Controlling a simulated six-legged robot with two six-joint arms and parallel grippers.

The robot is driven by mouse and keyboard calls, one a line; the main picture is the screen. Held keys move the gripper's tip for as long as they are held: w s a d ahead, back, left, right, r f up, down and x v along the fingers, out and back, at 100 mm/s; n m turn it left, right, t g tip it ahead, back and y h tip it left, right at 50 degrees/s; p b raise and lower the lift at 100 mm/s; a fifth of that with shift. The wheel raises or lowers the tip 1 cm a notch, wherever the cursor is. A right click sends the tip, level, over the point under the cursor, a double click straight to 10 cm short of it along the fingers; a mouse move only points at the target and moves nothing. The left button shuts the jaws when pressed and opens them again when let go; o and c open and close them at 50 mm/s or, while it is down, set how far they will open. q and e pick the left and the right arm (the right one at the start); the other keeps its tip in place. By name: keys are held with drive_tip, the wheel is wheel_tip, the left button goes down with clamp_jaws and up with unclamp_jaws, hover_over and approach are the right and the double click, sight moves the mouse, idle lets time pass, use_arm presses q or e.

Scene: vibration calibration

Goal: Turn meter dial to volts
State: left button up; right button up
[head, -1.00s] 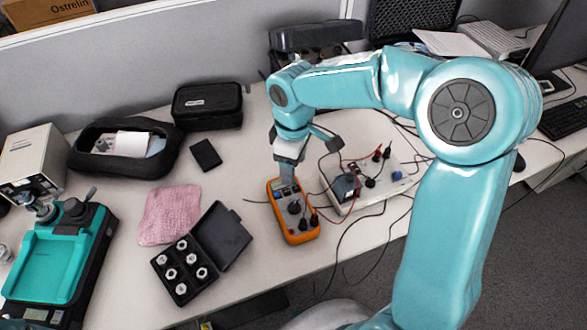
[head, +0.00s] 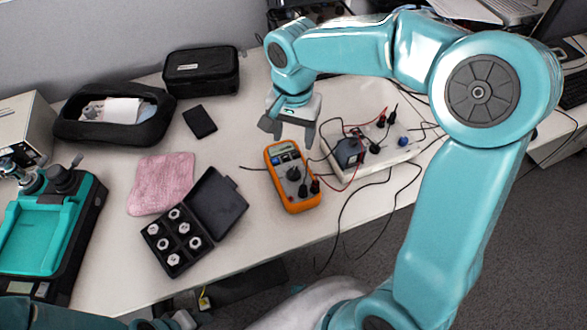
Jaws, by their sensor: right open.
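The orange multimeter (head: 293,203) lies face up near the table's front edge. Its dark round dial (head: 293,174) is in view, but its pointer setting is too small to read. Dark plugs with leads sit in the meter's lower part. My right gripper (head: 289,130) is open and empty, its two dark fingers spread wide. It appears just beyond the meter's top end, clear of the dial. My left arm shows at the bottom left edge, with what seems to be its grey gripper (head: 183,319) cut off by the frame; its jaws cannot be made out.
A white panel (head: 400,153) with plugs and wires stands right of the meter. Black leads trail over the table front. Left are an open black case (head: 218,203) of small parts, a pink cloth (head: 161,183), a black box (head: 202,72) and a teal device (head: 38,235).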

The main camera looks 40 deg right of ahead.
sight(293, 171)
wheel_tip(293, 171, down, 13)
drive_tip(key=shift+b, duration=0.5)
drive_tip(key=c, duration=1)
